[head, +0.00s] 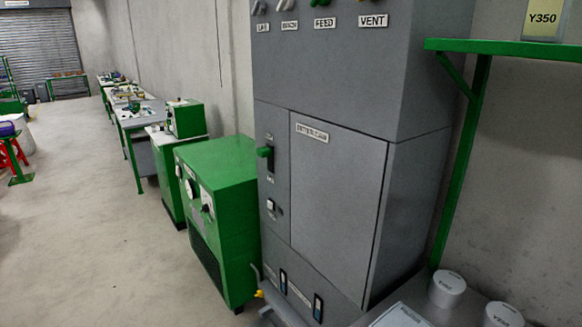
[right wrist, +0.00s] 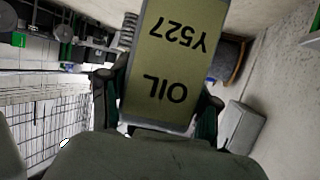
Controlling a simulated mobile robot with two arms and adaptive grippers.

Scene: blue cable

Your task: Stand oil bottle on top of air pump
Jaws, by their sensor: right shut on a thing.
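An oil bottle (right wrist: 175,62) with an olive label reading "OIL Y527" fills the middle of the right wrist view. The label appears upside down there. My right gripper (right wrist: 156,100) is shut on this bottle, with one dark finger along each side. The bottle's upper edge in that view is cut off. Neither gripper shows in the head view, and my left gripper is not in view. I cannot identify the air pump for certain in either view.
In the head view, a tall grey cabinet (head: 335,200) stands beside a green machine (head: 225,210) with dials. A green shelf (head: 500,47) at right holds an item labelled "Y350" (head: 543,18). Grey cylinders (head: 447,289) stand below it. Open floor (head: 85,250) lies at left.

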